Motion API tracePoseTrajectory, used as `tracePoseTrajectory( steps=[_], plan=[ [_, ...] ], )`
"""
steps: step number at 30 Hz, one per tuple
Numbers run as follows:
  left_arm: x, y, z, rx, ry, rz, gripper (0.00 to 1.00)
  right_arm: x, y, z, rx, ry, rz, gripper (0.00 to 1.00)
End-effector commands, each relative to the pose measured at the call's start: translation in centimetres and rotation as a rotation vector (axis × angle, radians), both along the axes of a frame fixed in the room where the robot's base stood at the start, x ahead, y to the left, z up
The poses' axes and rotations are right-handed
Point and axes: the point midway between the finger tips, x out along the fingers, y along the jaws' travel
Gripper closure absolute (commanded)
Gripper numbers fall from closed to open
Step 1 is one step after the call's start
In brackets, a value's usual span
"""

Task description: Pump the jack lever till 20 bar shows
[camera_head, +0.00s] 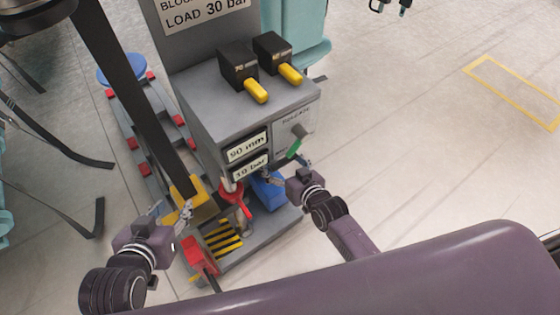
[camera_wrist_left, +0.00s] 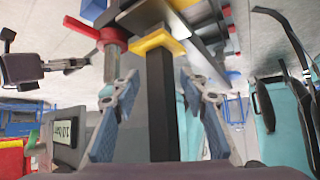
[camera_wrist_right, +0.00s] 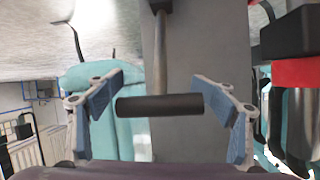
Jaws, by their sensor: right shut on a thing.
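The grey jack unit (camera_head: 225,115) stands in the middle of the head view. Its upper display (camera_head: 247,148) seems to read 90 mm. Its lower display (camera_head: 250,166) reads 19 or 10 bar; the digits are small. In the right wrist view, the jack lever is a metal rod (camera_wrist_right: 160,55) with a black crosswise grip (camera_wrist_right: 160,106).
A red handle (camera_head: 235,194) and a blue block (camera_head: 268,190) sit low on the unit's front. A green handle (camera_head: 296,140) is on its side, with yellow levers (camera_head: 256,90) on top. Open floor (camera_head: 420,150) lies to the right.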

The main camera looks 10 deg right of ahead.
Motion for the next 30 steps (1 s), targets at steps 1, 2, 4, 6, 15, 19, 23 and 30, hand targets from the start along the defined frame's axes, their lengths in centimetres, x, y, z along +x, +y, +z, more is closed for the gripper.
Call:
tracePoseTrajectory(
  steps=[1, 2, 4, 6, 15, 19, 23, 30],
  plan=[
    [0.0, 0.0, 0.0, 0.0, 0.0, 0.0, 0.6, 0.0, 0.2, 0.1, -0.014, -0.006, 0.01, 0.71],
    [0.0, 0.0, 0.0, 0.0, 0.0, 0.0, 0.6, 0.0, 0.2, 0.1, -0.015, -0.006, 0.011, 0.71],
    [0.0, 0.0, 0.0, 0.0, 0.0, 0.0, 0.6, 0.0, 0.3, 0.1, -0.016, -0.007, 0.011, 0.71],
    [0.0, 0.0, 0.0, 0.0, 0.0, 0.0, 0.6, 0.0, 0.3, 0.1, -0.017, -0.007, 0.011, 0.71],
    [-3.1, 1.0, -2.1, 0.033, 0.153, 0.01, 0.6, -1.1, 0.0, -0.7, -0.02, -0.003, 0.015, 0.71],
    [-3.8, 1.3, -2.6, 0.041, 0.188, 0.013, 0.6, -1.3, -0.1, -1.1, -0.02, -0.002, 0.015, 0.71],
    [-3.8, 1.3, -2.7, 0.041, 0.189, 0.013, 0.6, -1.4, -0.1, -1.2, -0.019, -0.001, 0.016, 0.71],
    [-3.8, 1.3, -2.7, 0.04, 0.188, 0.012, 0.6, -1.4, -0.1, -1.2, -0.016, 0.0, 0.013, 0.15]
  ],
)
